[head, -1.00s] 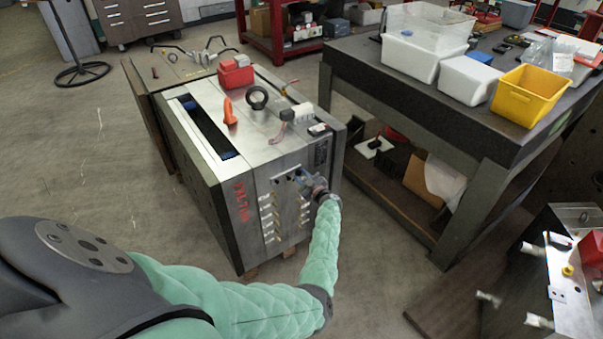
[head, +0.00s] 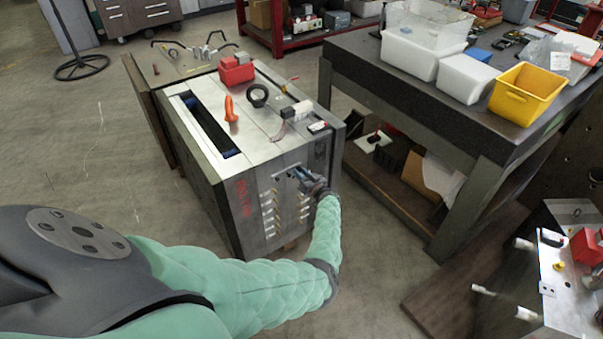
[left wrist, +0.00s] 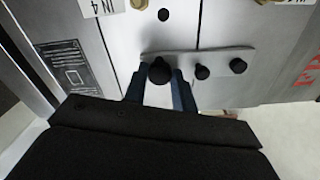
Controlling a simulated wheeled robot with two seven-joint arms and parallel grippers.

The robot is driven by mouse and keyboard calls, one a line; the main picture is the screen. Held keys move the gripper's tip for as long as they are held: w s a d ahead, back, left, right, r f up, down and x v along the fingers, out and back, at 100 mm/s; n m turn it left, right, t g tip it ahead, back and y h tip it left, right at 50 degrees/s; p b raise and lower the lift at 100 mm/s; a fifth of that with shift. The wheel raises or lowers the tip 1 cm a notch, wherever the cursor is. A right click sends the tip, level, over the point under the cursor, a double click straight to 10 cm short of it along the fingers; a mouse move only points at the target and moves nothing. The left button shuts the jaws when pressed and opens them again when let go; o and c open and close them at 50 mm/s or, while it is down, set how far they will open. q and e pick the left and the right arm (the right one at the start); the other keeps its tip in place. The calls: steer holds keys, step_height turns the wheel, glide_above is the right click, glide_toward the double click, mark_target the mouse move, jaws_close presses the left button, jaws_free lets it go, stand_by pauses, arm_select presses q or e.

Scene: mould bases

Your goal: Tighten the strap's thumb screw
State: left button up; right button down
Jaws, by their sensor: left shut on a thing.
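The metal mould base (head: 250,165) stands on the floor ahead of me. In the left wrist view the grey strap (left wrist: 220,60) lies flat across the seam between two plates on its side. The thumb screw (left wrist: 160,71) is a black knob at the strap's left end. Two smaller black screw heads (left wrist: 202,72) sit farther right on the strap. My left gripper (left wrist: 159,82) has its blue fingers on either side of the thumb screw, shut on it. In the head view my left gripper (head: 303,180) reaches the upper part of the mould's near face, where my wrist hides part of the strap.
Brass fittings (head: 270,213) run in rows down the mould's near face. An orange-handled tool (head: 230,110), a black ring (head: 257,96) and a red box (head: 236,70) are on its top. A dark workbench (head: 420,100) with bins stands close on the right.

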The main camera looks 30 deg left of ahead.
arm_select(q)
steer(key=shift+d+f+m, duration=0.1)
steer(key=shift+m, duration=0.2)
steer(key=o, duration=1)
steer(key=shift+d, duration=0.1)
